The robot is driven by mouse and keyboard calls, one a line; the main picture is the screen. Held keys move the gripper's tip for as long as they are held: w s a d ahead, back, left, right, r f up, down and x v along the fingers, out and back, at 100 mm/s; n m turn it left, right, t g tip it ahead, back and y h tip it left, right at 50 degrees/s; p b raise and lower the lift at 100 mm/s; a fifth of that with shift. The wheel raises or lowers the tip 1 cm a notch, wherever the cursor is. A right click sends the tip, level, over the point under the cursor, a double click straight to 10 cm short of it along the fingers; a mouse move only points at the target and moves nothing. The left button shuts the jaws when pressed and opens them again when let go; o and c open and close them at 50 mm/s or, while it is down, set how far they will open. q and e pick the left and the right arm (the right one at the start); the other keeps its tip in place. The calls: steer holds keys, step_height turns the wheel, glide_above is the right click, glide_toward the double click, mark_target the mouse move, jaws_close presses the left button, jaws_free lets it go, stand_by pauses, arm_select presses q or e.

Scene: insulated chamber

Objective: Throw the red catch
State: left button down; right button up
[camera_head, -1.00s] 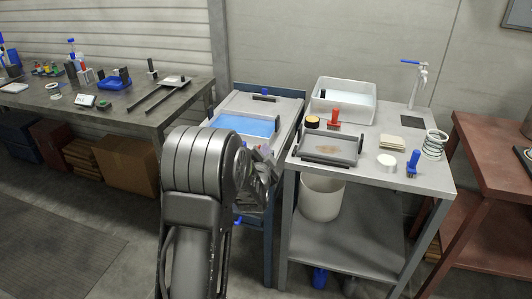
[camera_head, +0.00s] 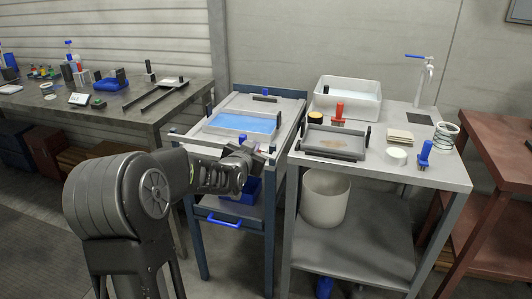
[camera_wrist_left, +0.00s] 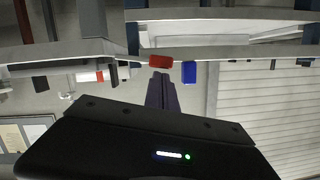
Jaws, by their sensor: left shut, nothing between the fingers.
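The chamber (camera_head: 285,107) is a grey-topped cart with a blue window in its lid. In the left wrist view, which looks upside down, a red catch (camera_wrist_left: 160,62) and a blue catch (camera_wrist_left: 189,72) sit side by side on its front edge. My left gripper (camera_head: 260,152) is shut and empty at the front edge. In the wrist view its fingertips (camera_wrist_left: 161,76) point at the red catch, close to it; contact cannot be told.
A blue drawer handle (camera_head: 224,222) is on the cart's front below. The right table (camera_head: 405,175) holds a white tub (camera_head: 347,98), a tray (camera_head: 332,153) and a red-handled tool (camera_head: 338,113). A dark workbench (camera_head: 130,122) stands at left. Floor is open at lower left.

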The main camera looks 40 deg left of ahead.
arm_select(q)
steer(key=shift+a+f+b, duration=0.1)
steer(key=shift+f+b, duration=0.05)
steer(key=shift+b, duration=0.15)
arm_select(e)
steer(key=shift+f, duration=0.55)
